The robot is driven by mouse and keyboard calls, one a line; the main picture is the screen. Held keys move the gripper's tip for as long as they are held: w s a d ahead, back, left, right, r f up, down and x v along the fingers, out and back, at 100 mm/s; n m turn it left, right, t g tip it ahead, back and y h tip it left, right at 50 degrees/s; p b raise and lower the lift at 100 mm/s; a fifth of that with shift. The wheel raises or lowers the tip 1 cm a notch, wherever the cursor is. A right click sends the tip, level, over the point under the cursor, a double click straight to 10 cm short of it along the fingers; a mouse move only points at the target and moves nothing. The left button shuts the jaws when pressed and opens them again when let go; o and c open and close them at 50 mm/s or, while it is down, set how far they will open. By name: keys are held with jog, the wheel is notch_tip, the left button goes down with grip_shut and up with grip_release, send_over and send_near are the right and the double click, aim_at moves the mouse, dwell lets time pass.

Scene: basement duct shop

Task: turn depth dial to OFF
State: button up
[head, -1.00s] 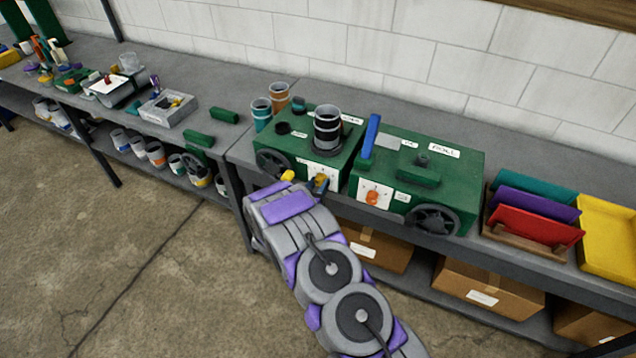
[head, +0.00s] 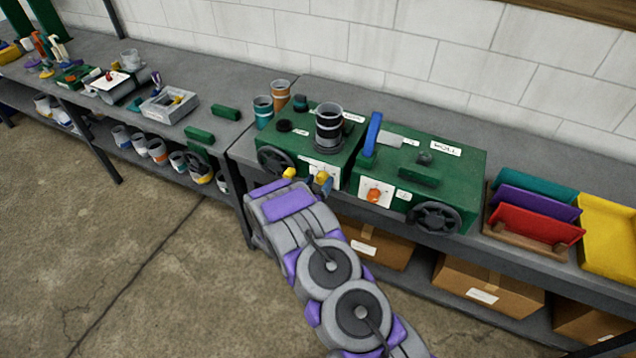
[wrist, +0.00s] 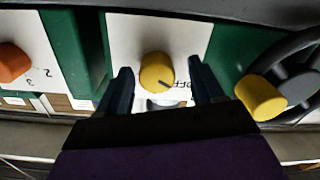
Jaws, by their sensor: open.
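A round yellow dial (wrist: 157,72) sits on a white plate (wrist: 190,35) on a green machine (head: 345,160). In the wrist view, the dial carries a dark pointer line slanting toward the lower right. Part of an OFF label (wrist: 173,103) shows just below it, partly hidden by my gripper. My gripper (wrist: 164,82) is open, with one dark blue finger on each side of the dial; I cannot tell whether they touch it. In the head view, my gripper (head: 322,182) is at the machine's front and largely hides the yellow dial.
An orange dial (head: 375,195), with numbers by it in the wrist view (wrist: 14,62), is on the neighbouring green machine (head: 455,180). A handwheel (head: 272,160) with a yellow knob (wrist: 261,97) is close beside my gripper. Trays (head: 535,225) stand at right.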

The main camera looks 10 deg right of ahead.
jog(key=v, duration=1.7)
jog(key=shift+a, duration=0.2)
